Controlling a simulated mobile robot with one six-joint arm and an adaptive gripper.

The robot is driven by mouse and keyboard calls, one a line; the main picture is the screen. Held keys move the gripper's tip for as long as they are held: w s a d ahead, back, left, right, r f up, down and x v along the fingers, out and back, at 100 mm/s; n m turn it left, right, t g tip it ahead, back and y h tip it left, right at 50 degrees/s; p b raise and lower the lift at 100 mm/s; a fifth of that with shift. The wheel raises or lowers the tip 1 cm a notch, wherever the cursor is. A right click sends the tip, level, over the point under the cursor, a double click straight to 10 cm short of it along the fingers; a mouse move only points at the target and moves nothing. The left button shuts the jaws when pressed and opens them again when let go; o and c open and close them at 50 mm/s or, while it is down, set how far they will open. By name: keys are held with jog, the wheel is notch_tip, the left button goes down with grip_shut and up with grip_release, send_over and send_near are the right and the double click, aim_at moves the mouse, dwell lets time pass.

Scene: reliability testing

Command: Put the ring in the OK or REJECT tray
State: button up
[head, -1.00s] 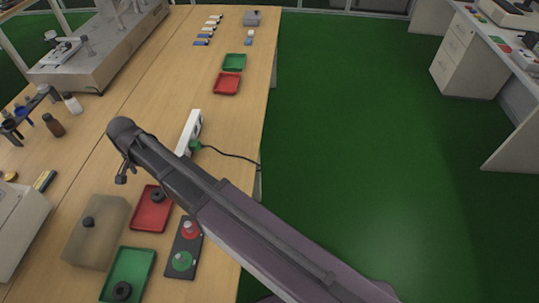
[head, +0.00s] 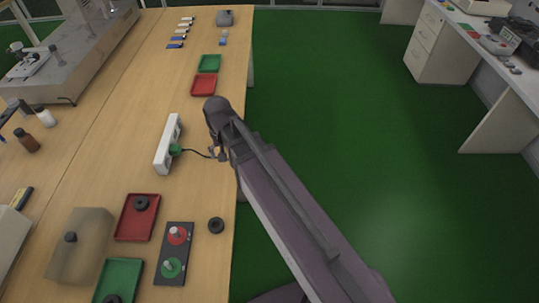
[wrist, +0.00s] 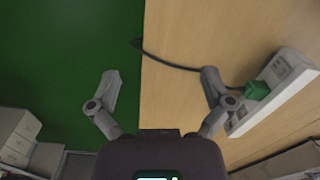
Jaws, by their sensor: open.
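A dark ring (head: 216,225) lies alone on the wooden table near its right edge. Another dark ring (head: 141,203) lies in the near red tray (head: 130,232), and one more (head: 113,299) is in the near green tray (head: 126,269), cut by the frame's bottom edge. I cannot read OK or REJECT labels on the trays. My gripper (wrist: 159,75) is open and empty over the table's right edge in the wrist view. In the head view it is beside the white power strip, beyond the loose ring.
A black panel with red and green buttons (head: 160,278) stands between the near trays and the loose ring. The white power strip (head: 165,150) has a green plug and black cable. A translucent box (head: 90,250) is at left. Farther red (head: 204,85) and green trays (head: 209,63) stand beyond.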

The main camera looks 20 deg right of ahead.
jog(key=s+d, duration=0.2)
jog(key=d, duration=0.4)
jog(key=s+d+n, duration=0.1)
jog(key=s+d, duration=0.1)
jog(key=d, duration=0.5)
jog(key=shift+s+d, duration=0.2)
jog(key=shift+s, duration=0.2)
